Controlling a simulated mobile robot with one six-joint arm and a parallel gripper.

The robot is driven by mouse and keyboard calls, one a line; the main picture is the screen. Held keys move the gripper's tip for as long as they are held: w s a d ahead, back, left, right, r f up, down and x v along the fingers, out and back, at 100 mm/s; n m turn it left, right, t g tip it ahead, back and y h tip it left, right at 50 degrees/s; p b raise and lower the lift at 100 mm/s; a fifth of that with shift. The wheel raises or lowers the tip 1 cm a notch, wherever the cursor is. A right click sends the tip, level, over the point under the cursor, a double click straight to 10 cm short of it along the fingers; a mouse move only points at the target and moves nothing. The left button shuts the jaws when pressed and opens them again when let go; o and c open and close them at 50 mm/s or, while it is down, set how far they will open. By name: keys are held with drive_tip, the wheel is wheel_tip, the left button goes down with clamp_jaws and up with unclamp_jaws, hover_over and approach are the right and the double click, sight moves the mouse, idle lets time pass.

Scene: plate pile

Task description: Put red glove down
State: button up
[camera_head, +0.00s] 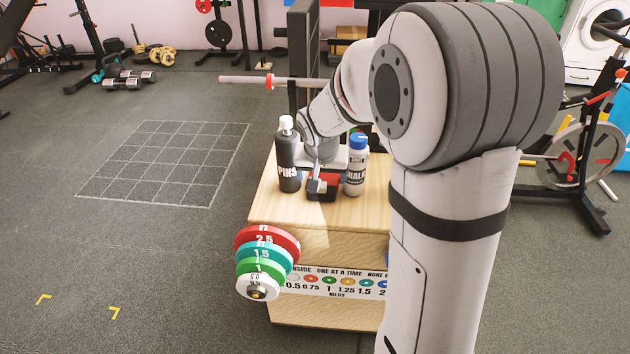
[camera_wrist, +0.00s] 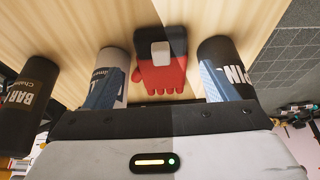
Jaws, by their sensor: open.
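The red glove (camera_wrist: 162,80), with a dark cuff and a pale patch, lies on the light wooden top (camera_wrist: 200,15). It also shows in the head view (camera_head: 332,183), partly hidden beside my gripper (camera_head: 322,160). In the wrist view, my gripper (camera_wrist: 160,92) is open, with a blue-padded finger on each side of the glove. I see gaps between the fingers and the glove. I cannot tell how high the fingers are above the wood.
A dark PINS bottle (camera_head: 289,165) and a white CHALK bottle (camera_head: 355,170) stand close to the glove. A dark BAR bottle (camera_wrist: 25,105) shows in the wrist view. Coloured weight discs (camera_head: 267,240) stick out at the box's front left. The front wooden top is clear.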

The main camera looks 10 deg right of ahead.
sight(321, 186)
drive_tip(key=b+x, duration=0.2)
drive_tip(key=x, duration=0.5)
drive_tip(key=shift+a+f+b, duration=0.15)
drive_tip(key=shift+f+b, duration=0.1)
drive_tip(key=shift+b, duration=0.05)
drive_tip(key=shift+r, duration=0.1)
drive_tip(key=c, duration=0.9)
drive_tip(key=shift+r, duration=0.1)
